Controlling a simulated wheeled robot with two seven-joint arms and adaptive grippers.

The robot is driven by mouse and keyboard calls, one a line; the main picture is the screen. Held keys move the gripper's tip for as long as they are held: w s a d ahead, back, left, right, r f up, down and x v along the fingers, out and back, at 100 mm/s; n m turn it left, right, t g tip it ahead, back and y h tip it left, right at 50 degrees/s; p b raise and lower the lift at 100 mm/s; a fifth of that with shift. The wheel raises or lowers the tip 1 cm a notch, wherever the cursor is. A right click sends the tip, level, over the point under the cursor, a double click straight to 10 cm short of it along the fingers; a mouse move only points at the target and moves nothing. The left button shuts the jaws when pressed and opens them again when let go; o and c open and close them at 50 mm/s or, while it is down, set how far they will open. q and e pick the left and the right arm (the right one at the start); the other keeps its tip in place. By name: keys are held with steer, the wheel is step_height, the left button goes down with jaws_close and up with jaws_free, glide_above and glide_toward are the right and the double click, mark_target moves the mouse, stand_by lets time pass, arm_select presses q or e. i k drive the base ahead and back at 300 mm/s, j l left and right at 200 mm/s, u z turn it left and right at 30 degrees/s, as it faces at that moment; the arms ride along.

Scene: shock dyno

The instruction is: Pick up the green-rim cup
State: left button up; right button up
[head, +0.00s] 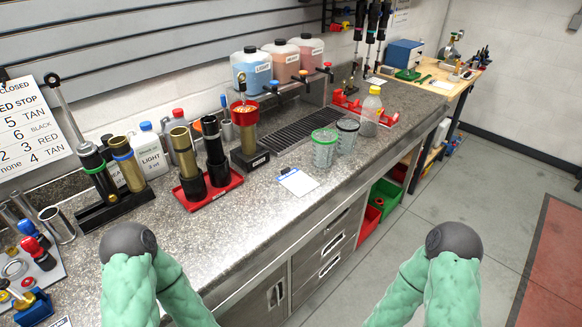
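The green-rim cup (324,152) is a clear cup with a bright green rim. It stands upright on the grey speckled bench (250,215), near its front edge. A similar clear cup with a dark rim (347,140) stands right behind it to the right, and the two overlap in the view. Both of my arms show only as bent, green-sleeved links with dark round caps at the bottom of the head view. Neither gripper is in view, and no gripper is at the cup.
A white labelled card (298,182) lies left of the cup. A clear bottle (371,112) stands behind at the right, by a red tray (387,117). A dark drain grate (300,130) lies behind. Shock bodies in a red tray (215,192) stand left. The bench front is mostly clear.

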mark_target(324, 140)
steer(key=l+u, duration=0.1)
steer(key=l, duration=0.3)
steer(key=k+l+u, duration=0.15)
steer(key=l, duration=0.25)
steer(key=l+u, duration=0.1)
steer(key=l, duration=0.35)
steer(key=k+l+u, duration=0.15)
steer(key=l, duration=0.25)
